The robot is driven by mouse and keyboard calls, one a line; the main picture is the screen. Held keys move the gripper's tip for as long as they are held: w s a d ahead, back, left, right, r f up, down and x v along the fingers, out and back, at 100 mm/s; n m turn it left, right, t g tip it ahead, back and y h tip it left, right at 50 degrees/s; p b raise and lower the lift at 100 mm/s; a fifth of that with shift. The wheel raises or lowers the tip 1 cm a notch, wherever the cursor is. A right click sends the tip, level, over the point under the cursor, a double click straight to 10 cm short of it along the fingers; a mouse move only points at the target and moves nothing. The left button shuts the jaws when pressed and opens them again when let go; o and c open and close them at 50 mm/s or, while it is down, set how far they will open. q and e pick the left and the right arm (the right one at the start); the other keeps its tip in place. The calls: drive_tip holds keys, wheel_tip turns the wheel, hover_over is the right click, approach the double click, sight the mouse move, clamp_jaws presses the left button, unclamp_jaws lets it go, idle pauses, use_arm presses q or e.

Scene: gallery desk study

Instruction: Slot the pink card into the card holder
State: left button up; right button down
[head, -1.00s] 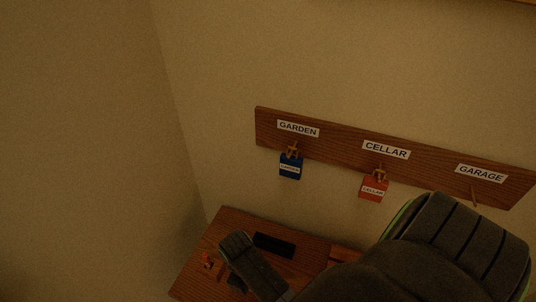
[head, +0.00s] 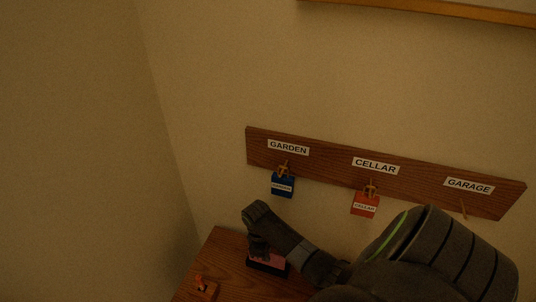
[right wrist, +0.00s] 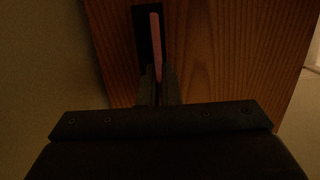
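The pink card (right wrist: 156,45) is a thin upright strip between the fingertips of my right gripper (right wrist: 157,90) in the right wrist view. The black card holder (right wrist: 141,22) lies beyond it on the wooden desk, and the card overlaps it. In the head view my right gripper (head: 258,248) is over the holder (head: 266,268), with a bit of the pink card (head: 274,257) showing just above it. The gripper looks shut on the card. I cannot tell whether the card's lower edge is inside the slot. My left gripper is not in view.
The wooden desk (head: 228,260) has a small orange-brown item (head: 204,288) at its front left. On the wall, a key board (head: 330,164) holds a blue tag (head: 283,185) and a red tag (head: 365,205). The GARAGE peg (head: 463,209) is empty.

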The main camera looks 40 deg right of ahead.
drive_tip(key=shift+w+d, duration=0.15)
drive_tip(key=shift+d, duration=0.15)
drive_tip(key=f+b, duration=0.2)
drive_tip(key=f, duration=0.1)
drive_tip(key=shift+w+d+b, duration=0.1)
drive_tip(key=shift+d+b, duration=0.15)
drive_tip(key=shift+b, duration=0.15)
drive_tip(key=shift+f+b, duration=0.3)
drive_tip(key=shift+b, duration=0.1)
drive_tip(key=shift+r, duration=0.1)
drive_tip(key=c, duration=1.6)
unclamp_jaws()
drive_tip(key=shift+c, duration=0.2)
